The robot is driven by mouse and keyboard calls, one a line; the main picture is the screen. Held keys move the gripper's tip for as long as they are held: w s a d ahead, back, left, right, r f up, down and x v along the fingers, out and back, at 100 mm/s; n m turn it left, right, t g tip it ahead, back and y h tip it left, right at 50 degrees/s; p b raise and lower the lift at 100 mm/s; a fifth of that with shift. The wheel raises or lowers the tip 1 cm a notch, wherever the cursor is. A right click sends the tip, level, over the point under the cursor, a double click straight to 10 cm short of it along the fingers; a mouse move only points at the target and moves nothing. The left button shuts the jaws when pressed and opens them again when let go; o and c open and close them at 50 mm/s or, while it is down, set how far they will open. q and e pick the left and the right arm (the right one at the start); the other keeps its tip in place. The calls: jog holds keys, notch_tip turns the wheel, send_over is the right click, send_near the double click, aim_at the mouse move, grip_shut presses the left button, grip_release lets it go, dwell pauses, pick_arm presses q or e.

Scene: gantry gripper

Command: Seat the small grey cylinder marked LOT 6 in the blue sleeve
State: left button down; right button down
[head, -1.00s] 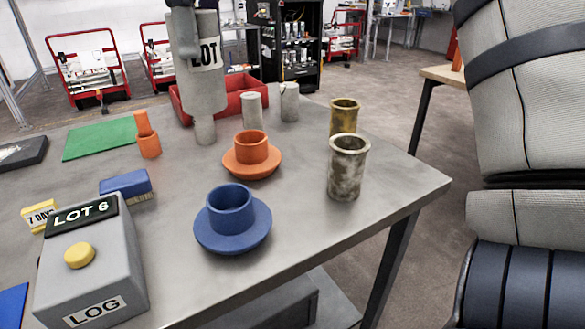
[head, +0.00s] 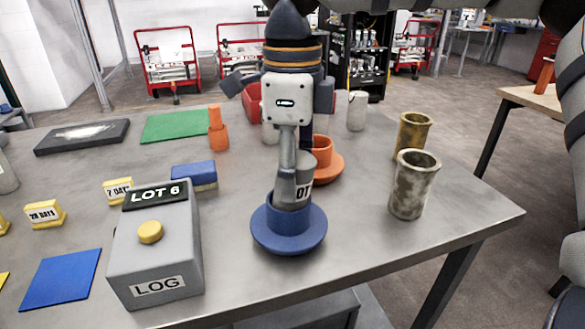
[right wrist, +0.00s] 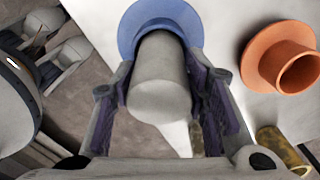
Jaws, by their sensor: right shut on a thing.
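My right gripper (head: 292,172) points down and is shut on a grey cylinder (head: 300,190), whose partly covered label shows only a few characters. The cylinder stands about upright over the blue sleeve (head: 288,238), its lower end at the sleeve's mouth. How deep it sits cannot be told. In the right wrist view the cylinder (right wrist: 160,85) lies between both fingers, its far end hidden at the blue sleeve (right wrist: 165,14). My left gripper is not in view.
An orange sleeve (head: 330,170) stands close behind. Two metal cups (head: 412,190) stand to the right, and other grey cylinders (head: 357,110) at the back. A grey log box (head: 155,250) with a LOT 6 display and yellow button stands left. The table's front right is clear.

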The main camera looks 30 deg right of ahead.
jog(key=shift+w+f, duration=0.15)
jog(key=shift+f, duration=0.05)
jog(key=c, duration=0.9)
grip_release()
jog(key=shift+r, duration=0.1)
jog(key=shift+c, duration=0.2)
jog(key=shift+r, duration=0.15)
notch_tip(320, 180, up, 12)
jog(key=shift+f, duration=0.1)
